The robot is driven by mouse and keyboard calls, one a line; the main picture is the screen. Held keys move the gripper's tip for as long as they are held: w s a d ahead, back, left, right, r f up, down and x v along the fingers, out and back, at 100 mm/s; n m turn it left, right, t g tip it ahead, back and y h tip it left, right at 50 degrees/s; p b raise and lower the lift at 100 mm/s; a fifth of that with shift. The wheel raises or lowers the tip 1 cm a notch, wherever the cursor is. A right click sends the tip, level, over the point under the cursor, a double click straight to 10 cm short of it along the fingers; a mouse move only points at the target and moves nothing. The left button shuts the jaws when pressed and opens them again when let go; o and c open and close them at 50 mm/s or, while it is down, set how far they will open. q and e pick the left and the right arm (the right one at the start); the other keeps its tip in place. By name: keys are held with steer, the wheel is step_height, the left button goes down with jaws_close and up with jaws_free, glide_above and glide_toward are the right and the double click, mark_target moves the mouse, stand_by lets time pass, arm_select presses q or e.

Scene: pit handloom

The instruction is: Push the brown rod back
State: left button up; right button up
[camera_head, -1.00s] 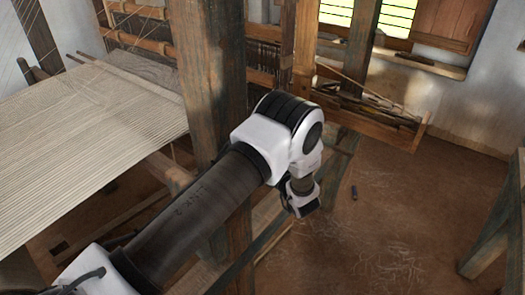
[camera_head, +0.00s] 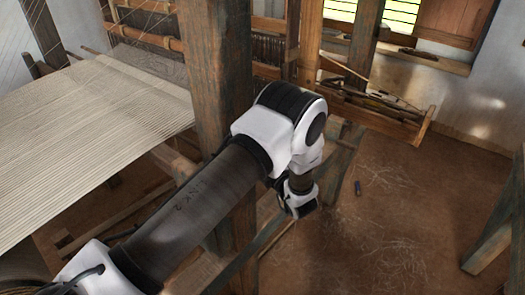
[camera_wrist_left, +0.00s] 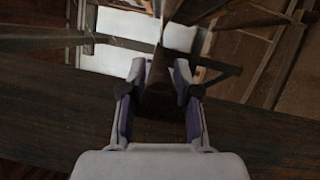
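In the left wrist view, my left gripper (camera_wrist_left: 159,80) has its two fingers apart. A dark brown, rod-like piece (camera_wrist_left: 158,98) shows in the gap between them. I cannot tell whether the fingers touch it, or whether it is the brown rod. In the head view, my left arm comes in from the lower left, in front of the thick wooden post (camera_head: 216,75). Its wrist hangs over the floor, and the fingers cannot be made out. Thin brown rods (camera_head: 90,50) also stick out at the far edge of the woven cloth (camera_head: 90,130). My right gripper is not in view.
A wooden trough (camera_head: 385,120) holding sticks projects at the loom's right. A wooden frame (camera_head: 495,225) stands at the right edge. The floor between is largely clear.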

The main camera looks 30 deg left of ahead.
arm_select(q)
steer(key=shift+s+a, duration=0.15)
steer(key=shift+a, duration=0.15)
steer(key=shift+d, duration=0.2)
steer(key=v, duration=0.7)
steer(key=shift+s, duration=0.15)
steer(key=shift+f, duration=0.1)
